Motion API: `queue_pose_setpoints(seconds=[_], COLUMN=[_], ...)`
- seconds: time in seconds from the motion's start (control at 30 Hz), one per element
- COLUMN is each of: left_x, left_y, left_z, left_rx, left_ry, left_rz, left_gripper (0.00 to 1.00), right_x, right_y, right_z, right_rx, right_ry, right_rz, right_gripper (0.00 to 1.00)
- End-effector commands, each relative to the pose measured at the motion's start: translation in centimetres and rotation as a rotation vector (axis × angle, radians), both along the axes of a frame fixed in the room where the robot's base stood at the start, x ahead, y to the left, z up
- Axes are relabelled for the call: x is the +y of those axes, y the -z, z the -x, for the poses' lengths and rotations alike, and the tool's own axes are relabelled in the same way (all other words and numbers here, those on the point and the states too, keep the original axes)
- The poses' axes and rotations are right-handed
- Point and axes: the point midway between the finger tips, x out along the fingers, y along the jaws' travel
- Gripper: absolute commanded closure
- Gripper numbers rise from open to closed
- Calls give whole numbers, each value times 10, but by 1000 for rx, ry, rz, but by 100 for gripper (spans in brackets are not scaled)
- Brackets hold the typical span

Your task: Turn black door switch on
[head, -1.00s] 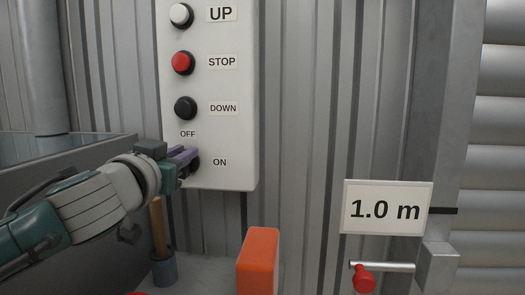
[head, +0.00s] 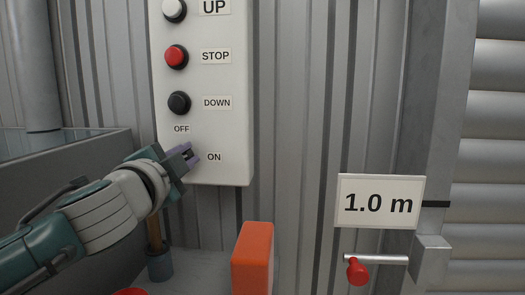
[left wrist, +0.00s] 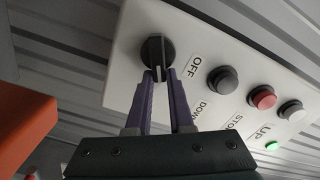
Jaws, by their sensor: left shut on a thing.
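The black door switch (left wrist: 156,54) is a round knob with a white line, at the left end of the white panel in the left wrist view. Its line points down between the fingertips, away from the OFF label (left wrist: 195,66). My left gripper (left wrist: 160,78) is shut on the knob's grip. In the head view my left gripper (head: 189,153) is at the panel's lower left, below the OFF label and beside the ON label (head: 214,157). It hides most of the switch there. My right gripper is not in view.
On the white control panel (head: 240,80), the black DOWN button (head: 179,103) and red STOP button (head: 176,56) sit above my gripper. A green light (left wrist: 272,146) shows at the panel's edge. An orange block (head: 253,260), a 1.0 m sign (head: 379,203) and a red-knobbed handle (head: 357,270) stand right.

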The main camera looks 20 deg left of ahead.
Motion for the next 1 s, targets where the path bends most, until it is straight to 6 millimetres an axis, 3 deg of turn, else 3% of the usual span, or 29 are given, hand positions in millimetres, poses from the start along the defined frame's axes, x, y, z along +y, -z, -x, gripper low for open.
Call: queue_pose_setpoints(seconds=[0.5, 1.0], left_x=[-3, -3], left_y=[9, 12], left_z=[-1, -1], left_rx=[91, 116], left_ry=[0, 1], left_rz=[-380, -485], left_gripper=[100, 100], right_x=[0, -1], right_y=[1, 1], right_z=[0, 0], right_rx=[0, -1], right_ry=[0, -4], right_rz=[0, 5], right_gripper=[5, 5])
